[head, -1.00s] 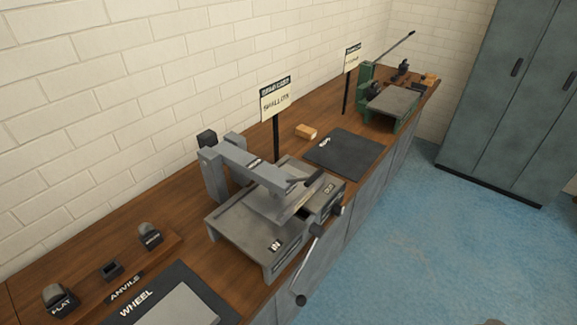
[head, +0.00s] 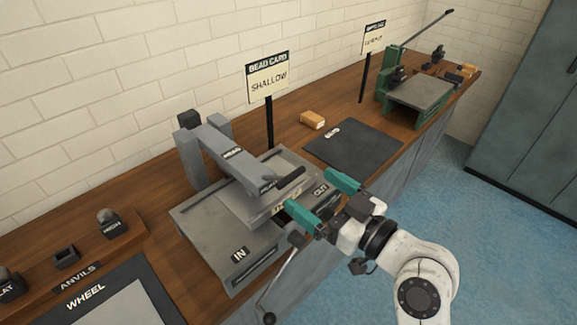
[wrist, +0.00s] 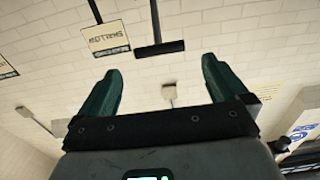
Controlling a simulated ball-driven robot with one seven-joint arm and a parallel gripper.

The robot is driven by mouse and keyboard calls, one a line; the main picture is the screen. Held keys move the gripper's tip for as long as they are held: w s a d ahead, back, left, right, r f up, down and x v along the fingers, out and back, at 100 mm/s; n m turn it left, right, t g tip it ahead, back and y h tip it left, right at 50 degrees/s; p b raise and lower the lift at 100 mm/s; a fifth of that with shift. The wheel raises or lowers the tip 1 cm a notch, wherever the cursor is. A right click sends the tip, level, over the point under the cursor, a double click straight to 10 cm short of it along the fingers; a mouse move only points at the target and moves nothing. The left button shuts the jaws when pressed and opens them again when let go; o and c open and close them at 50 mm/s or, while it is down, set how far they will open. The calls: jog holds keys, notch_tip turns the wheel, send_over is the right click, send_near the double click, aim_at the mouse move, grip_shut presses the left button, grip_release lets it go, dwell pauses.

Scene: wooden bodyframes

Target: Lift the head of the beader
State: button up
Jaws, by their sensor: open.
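The beader is a grey machine (head: 215,232) on the wooden bench, marked IN and OUT. Its head is a grey arm (head: 222,150) running from a rear post down towards the front, ending in a dark handle (head: 284,184). The head is down over the bed. My gripper (head: 308,188) is open, its two teal fingers apart at the front of the beader near the handle, with nothing seen between them. In the wrist view the open fingers (wrist: 158,85) point to the wall, and a black bar (wrist: 158,48) shows beyond them; I cannot tell whether it is the handle.
A crank (head: 282,275) hangs at the beader's front. A bead card sign (head: 268,78) stands behind. A dark mat (head: 353,148) and a wooden block (head: 312,119) lie to the right, before a green machine (head: 420,92). Anvils (head: 108,222) and a wheel mat sit left.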

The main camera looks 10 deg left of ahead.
aim_at(293, 177)
jog(key=p+x, duration=0.2)
jog(key=x, duration=0.6)
jog(key=shift+w+a, duration=0.25)
jog(key=shift+a, duration=0.1)
